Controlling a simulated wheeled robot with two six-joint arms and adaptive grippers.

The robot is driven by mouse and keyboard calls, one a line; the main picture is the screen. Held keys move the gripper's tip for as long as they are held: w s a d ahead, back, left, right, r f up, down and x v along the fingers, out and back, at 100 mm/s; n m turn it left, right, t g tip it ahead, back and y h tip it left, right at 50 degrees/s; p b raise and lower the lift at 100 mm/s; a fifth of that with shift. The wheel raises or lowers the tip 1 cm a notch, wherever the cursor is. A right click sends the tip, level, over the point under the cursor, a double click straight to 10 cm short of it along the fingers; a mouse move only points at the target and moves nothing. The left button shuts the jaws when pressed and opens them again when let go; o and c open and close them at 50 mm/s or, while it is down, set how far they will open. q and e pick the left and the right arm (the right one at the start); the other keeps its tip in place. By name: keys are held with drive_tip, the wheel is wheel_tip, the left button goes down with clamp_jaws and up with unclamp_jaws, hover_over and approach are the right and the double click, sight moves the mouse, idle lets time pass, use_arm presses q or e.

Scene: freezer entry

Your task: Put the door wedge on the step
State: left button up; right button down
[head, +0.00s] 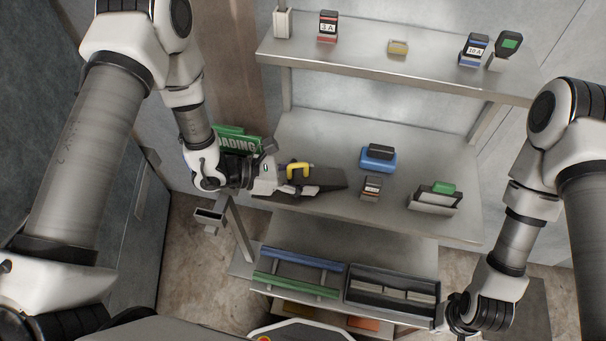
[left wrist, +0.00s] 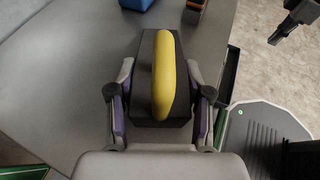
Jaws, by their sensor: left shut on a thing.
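The door wedge (head: 328,179) is a dark, tapered block with a yellow handle (head: 298,171). It is over the left part of the middle shelf; I cannot tell whether it touches the surface. My left gripper (head: 285,181) is shut on it. In the left wrist view the wedge (left wrist: 143,100) sits between the two fingers, its yellow handle on top. My right gripper (head: 450,318) is low at the right, beside the lower shelf's dark tray; its fingertips are not clear. I cannot identify the step with certainty.
The middle shelf (head: 315,135) also bears a blue block (head: 378,160), a small labelled block (head: 371,188) and a green-topped holder (head: 435,198). A green sign (head: 238,140) is behind my left gripper. Green and blue rails (head: 297,287) and a dark tray (head: 350,297) are below.

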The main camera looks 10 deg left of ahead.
use_arm(q)
drive_tip(key=shift+s+d, duration=0.1)
drive_tip(key=shift+d, duration=0.1)
drive_tip(key=o, duration=0.9)
drive_tip(key=shift+d, duration=0.1)
drive_tip(key=o, duration=0.4)
drive_tip(key=shift+f, duration=0.1)
drive_tip(key=shift+a, duration=0.2)
